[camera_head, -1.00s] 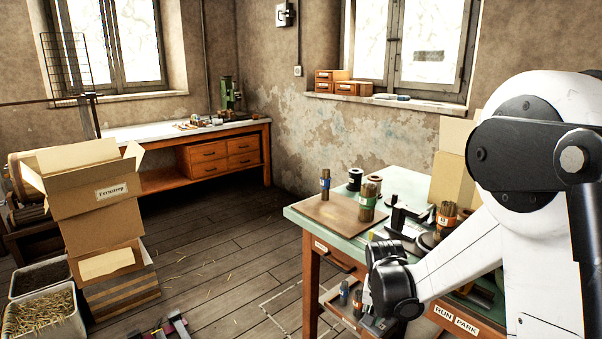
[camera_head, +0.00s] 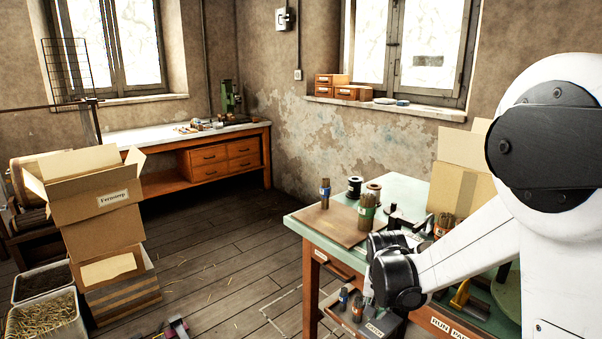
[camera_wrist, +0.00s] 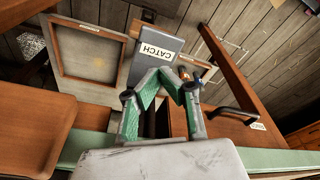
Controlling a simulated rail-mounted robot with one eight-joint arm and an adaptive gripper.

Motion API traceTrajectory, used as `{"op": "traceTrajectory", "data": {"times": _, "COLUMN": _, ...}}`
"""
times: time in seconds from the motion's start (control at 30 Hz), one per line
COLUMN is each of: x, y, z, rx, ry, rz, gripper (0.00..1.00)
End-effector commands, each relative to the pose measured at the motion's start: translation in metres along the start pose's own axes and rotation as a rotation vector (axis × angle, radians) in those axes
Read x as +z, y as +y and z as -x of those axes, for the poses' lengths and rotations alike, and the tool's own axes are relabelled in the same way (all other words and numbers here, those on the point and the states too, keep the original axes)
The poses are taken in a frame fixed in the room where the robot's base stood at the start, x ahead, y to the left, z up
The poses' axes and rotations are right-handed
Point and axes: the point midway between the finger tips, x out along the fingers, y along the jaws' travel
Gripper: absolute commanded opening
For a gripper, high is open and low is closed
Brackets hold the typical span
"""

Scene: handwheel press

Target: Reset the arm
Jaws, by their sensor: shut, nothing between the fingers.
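My gripper (camera_wrist: 166,76) shows in the wrist view with its green-sided fingers drawn together at the tips, empty. It points over the front edge of the green-topped worktable, past a drawer front (camera_wrist: 213,126) with a dark handle. A grey box labelled CATCH (camera_wrist: 158,42) lies beyond the fingertips. In the head view my arm reaches in from the right, with its black wrist joint in front of the worktable (camera_head: 308,222).
Stacked cartons (camera_head: 100,215) stand at left. A bench (camera_head: 140,137) runs along the back.

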Motion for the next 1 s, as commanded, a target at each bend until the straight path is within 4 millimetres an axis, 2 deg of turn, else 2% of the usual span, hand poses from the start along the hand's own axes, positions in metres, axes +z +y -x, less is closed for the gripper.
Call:
{"op": "traceTrajectory", "data": {"times": 0.4, "x": 0.0, "y": 0.0, "z": 0.0, "rx": 0.0, "ry": 0.0, "rz": 0.0, "gripper": 0.0}}
{"op": "traceTrajectory", "data": {"times": 0.53, "x": 0.002, "y": 0.002, "z": 0.011, "rx": -0.005, "ry": 0.009, "rz": 0.007, "gripper": 0.0}}
{"op": "traceTrajectory", "data": {"times": 0.77, "x": 0.017, "y": 0.011, "z": 0.068, "rx": -0.03, "ry": 0.057, "rz": 0.047, "gripper": 0.0}}
{"op": "traceTrajectory", "data": {"times": 1.0, "x": 0.042, "y": 0.024, "z": 0.128, "rx": -0.06, "ry": 0.121, "rz": 0.098, "gripper": 0.0}}
